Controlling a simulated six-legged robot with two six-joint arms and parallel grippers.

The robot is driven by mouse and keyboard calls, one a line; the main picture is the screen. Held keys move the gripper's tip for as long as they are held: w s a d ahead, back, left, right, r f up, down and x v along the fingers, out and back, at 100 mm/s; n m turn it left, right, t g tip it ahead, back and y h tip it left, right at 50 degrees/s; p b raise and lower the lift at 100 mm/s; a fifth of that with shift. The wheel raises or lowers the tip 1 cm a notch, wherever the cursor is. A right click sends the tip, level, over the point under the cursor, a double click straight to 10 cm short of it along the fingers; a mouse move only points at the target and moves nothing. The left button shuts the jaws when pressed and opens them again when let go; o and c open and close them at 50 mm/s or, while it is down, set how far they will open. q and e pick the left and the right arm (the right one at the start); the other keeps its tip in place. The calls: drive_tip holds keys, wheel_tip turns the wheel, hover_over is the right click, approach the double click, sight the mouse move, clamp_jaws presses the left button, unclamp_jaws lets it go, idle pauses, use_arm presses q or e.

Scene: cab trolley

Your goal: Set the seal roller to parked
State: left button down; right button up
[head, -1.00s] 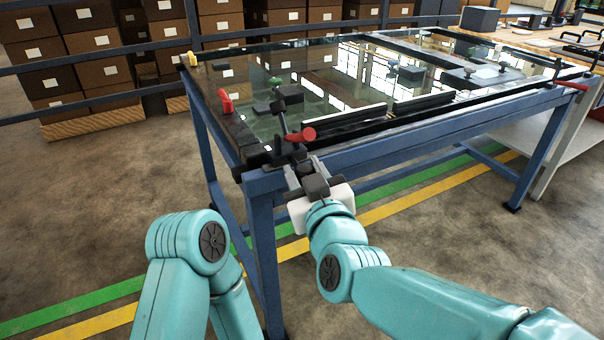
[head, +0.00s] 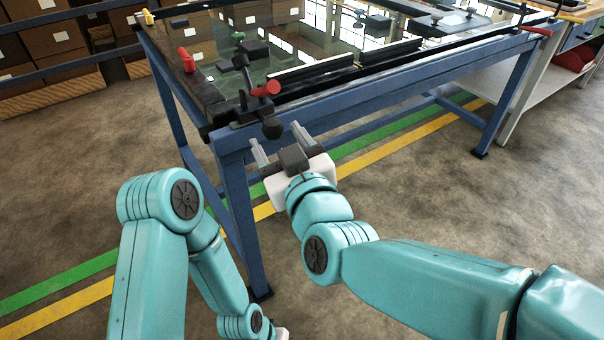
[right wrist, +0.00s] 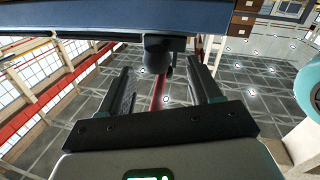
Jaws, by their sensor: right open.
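A black lever fitting with a red knob (head: 266,89) stands at the near left corner of the glass-topped table; I take it for the seal roller, but no label shows. A dark ball-ended handle (head: 272,129) hangs over the table's front edge below it. My right gripper (head: 277,139) is open just in front of this handle, one finger on either side of it. In the right wrist view the dark handle (right wrist: 157,56) shows beyond and between the open fingers (right wrist: 158,75), with nothing gripped. My left arm is at lower left; its gripper's fingers are out of view.
The blue table frame (head: 400,86) runs along the front, with a leg close by my arms. A red block (head: 187,60) and a yellow one (head: 148,17) sit on the left edge. Black strips (head: 310,70) lie along the front. The floor before the table is clear.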

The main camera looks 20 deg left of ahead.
drive_tip(key=p+v, duration=0.1)
drive_tip(key=v, duration=1)
drive_tip(key=shift+s+d, duration=0.25)
drive_tip(key=shift+s, duration=0.05)
